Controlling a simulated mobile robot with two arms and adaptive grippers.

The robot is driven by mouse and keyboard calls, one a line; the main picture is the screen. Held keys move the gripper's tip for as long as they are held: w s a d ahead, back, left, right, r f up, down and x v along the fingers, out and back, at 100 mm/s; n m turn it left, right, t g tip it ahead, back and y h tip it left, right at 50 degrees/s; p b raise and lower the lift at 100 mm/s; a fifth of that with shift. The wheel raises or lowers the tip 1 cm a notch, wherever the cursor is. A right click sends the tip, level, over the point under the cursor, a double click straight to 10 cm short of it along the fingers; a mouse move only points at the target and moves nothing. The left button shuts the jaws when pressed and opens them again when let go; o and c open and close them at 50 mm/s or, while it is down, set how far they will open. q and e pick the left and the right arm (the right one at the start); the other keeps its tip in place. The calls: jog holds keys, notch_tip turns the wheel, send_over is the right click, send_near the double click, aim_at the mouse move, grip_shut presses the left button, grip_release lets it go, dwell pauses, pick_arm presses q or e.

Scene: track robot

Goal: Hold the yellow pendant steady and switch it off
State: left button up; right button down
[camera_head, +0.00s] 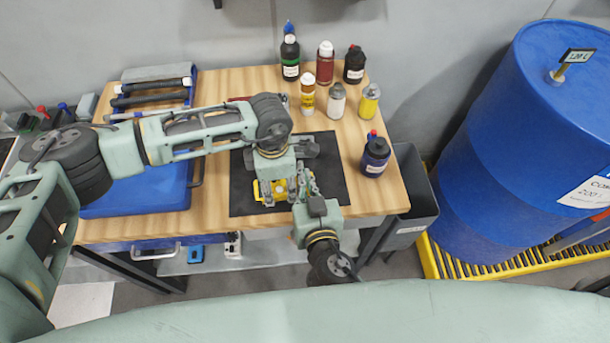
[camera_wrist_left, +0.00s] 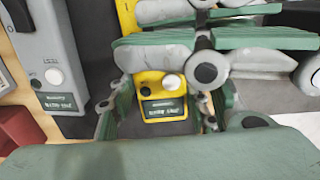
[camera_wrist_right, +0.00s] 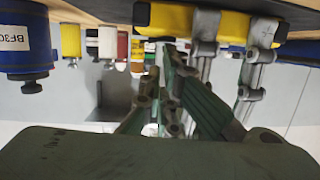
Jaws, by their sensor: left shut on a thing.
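The yellow pendant (camera_head: 266,193) lies on a black mat on the wooden table. The left wrist view shows its face (camera_wrist_left: 150,86), with a dark button, a round white knob and a dark label. My left gripper (camera_head: 275,190) reaches down from above and is shut on the pendant, one finger on each side. My right gripper (camera_head: 302,178) comes in from the table's front edge, close beside the pendant. Its fingers (camera_wrist_right: 160,75) look drawn together with nothing between them. In the left wrist view they cover the pendant's upper part. Contact between them and the pendant is unclear.
A grey box (camera_wrist_left: 48,50) with a white knob lies beside the pendant. Several bottles stand at the back right; a dark blue one (camera_head: 375,157) stands right of the mat (camera_head: 331,180). A blue case (camera_head: 140,198) lies left. A blue drum (camera_head: 530,130) stands beyond the table.

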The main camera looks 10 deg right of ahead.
jog(key=v, duration=0.9)
jog(key=shift+s+a, duration=0.2)
jog(key=shift+s, duration=0.1)
pick_arm(q)
jog(key=o, duration=1.6)
jog(key=shift+o, duration=0.2)
jog(key=shift+r, duration=0.15)
